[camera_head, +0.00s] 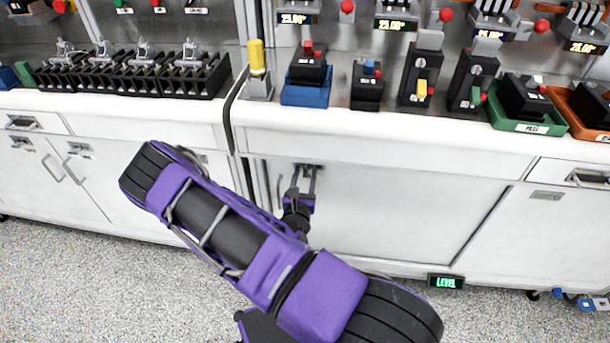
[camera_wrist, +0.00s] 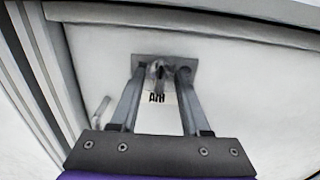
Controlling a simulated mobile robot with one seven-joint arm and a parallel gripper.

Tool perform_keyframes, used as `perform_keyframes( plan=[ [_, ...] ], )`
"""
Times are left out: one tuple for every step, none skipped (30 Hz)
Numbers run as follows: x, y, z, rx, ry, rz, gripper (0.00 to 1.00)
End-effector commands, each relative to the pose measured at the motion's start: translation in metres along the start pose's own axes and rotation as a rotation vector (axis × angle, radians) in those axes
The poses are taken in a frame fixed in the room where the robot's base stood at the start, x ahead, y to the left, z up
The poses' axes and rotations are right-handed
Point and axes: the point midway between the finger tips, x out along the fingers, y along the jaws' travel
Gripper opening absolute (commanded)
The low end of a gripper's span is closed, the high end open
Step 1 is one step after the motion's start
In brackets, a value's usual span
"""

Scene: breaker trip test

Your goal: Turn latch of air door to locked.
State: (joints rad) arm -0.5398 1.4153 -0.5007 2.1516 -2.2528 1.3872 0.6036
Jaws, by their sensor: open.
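The white air door (camera_head: 400,210) is the wide panel under the counter, and it looks shut. Its latch (camera_wrist: 157,71) is a small metal piece on a grey plate, above a label reading "AIR" (camera_wrist: 157,97). My gripper (camera_head: 308,170) reaches up to the door's upper left corner. In the wrist view, my gripper (camera_wrist: 166,69) is open, with one finger on each side of the latch. The fingertips are at the plate; I cannot tell whether they touch the latch. In the head view the gripper hides most of the latch.
A light upright handle (camera_wrist: 103,108) stands left of the fingers. The white counter (camera_head: 400,125) overhangs the door and carries several breakers and a yellow-topped lever (camera_head: 257,60). A "LEVEL" display (camera_head: 445,282) sits at the cabinet's foot.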

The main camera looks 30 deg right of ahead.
Motion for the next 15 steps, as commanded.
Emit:
perform_keyframes(
  plan=[
    [0.0010, 0.0000, 0.0000, 0.000, 0.000, 0.000, 0.46],
    [0.0012, 0.0001, 0.0000, 0.000, 0.000, 0.000, 0.46],
    [0.0013, 0.0001, 0.0001, 0.000, 0.000, 0.000, 0.46],
    [0.0012, 0.0001, 0.0001, 0.000, 0.000, 0.000, 0.46],
    [0.0011, 0.0001, 0.0001, 0.000, 0.000, 0.000, 0.46],
    [0.0011, 0.0001, 0.0001, 0.000, 0.000, 0.000, 0.46],
    [0.0010, 0.0001, 0.0001, 0.000, 0.000, 0.000, 0.46],
    [0.0010, 0.0001, 0.0001, 0.000, 0.000, 0.000, 0.43],
    [0.0010, 0.0001, 0.0001, 0.000, 0.000, 0.000, 0.35],
    [0.0009, 0.0001, 0.0001, 0.000, 0.000, 0.000, 0.30],
    [0.0009, 0.0001, 0.0001, 0.000, 0.000, 0.000, 0.25],
    [0.0009, 0.0001, 0.0001, 0.000, 0.000, 0.000, 0.17],
    [0.0008, 0.0001, 0.0001, 0.000, 0.000, 0.000, 0.12],
    [0.0008, 0.0001, 0.0001, 0.000, 0.000, 0.000, 0.07],
    [0.0008, 0.0001, 0.0001, 0.000, 0.000, 0.000, 0.00]
  ],
)
